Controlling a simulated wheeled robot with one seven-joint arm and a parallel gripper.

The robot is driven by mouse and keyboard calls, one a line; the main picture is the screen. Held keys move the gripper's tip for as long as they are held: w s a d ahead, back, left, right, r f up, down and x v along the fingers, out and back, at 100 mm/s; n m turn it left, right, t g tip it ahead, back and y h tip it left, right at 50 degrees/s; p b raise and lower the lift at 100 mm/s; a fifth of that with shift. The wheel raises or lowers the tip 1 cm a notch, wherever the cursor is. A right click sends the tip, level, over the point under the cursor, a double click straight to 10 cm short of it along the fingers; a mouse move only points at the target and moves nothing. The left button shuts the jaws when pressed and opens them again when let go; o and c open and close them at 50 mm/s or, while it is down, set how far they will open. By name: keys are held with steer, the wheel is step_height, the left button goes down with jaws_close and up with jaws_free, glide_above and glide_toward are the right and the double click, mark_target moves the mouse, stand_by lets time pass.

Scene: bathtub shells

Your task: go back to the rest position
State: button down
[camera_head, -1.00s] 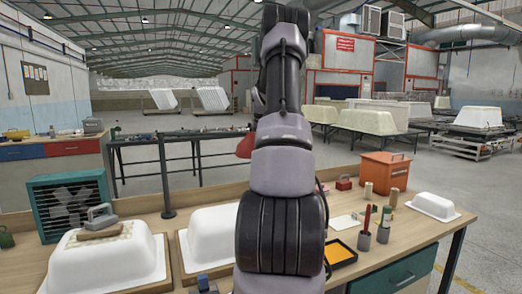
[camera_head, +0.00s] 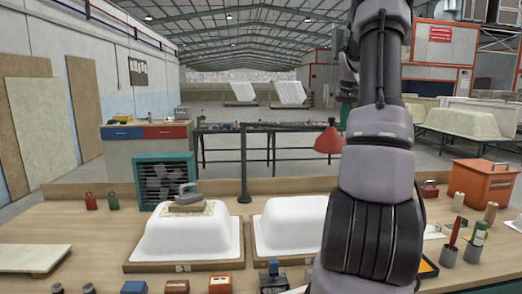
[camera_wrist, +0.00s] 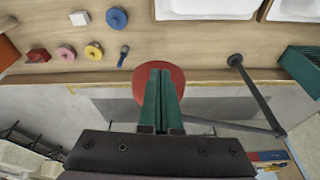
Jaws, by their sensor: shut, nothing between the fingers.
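My gripper (camera_wrist: 160,75) is in the wrist view with its two green fingers together and nothing between them. The fingers point over the workbench edge, in front of a red lamp shade (camera_wrist: 174,82); I cannot tell the gap between them. In the head view my raised arm stands right of centre, and the gripper itself cannot be made out. The red shade (camera_head: 328,140) shows just left of the arm there.
The workbench (camera_head: 60,222) carries white tub shells (camera_head: 190,238) (camera_head: 287,228), a teal fan (camera_head: 165,180), an orange box (camera_head: 483,183) and pen cups. The dark lamp post (camera_head: 244,160) stands behind the shells. Small coloured discs (camera_wrist: 117,18) lie on the bench in the wrist view.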

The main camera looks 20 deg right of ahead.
steer(key=s+a+r+t, duration=0.1)
steer(key=s+a+r, duration=0.2)
steer(key=a, duration=0.5)
steer(key=s+a+r, duration=0.2)
steer(key=a+r, duration=0.1)
steer(key=a, duration=0.4)
steer(key=s+a+r+t, duration=0.1)
steer(key=s+a+r, duration=0.2)
steer(key=a, duration=0.5)
steer(key=s+a+f+t+y, duration=0.2)
steer(key=s+a+f+y, duration=0.1)
steer(key=s+a, duration=1.3)
steer(key=s, duration=0.3)
steer(key=shift+s+a+f, duration=0.15)
steer(key=shift+s+f, duration=0.05)
steer(key=shift+f, duration=0.05)
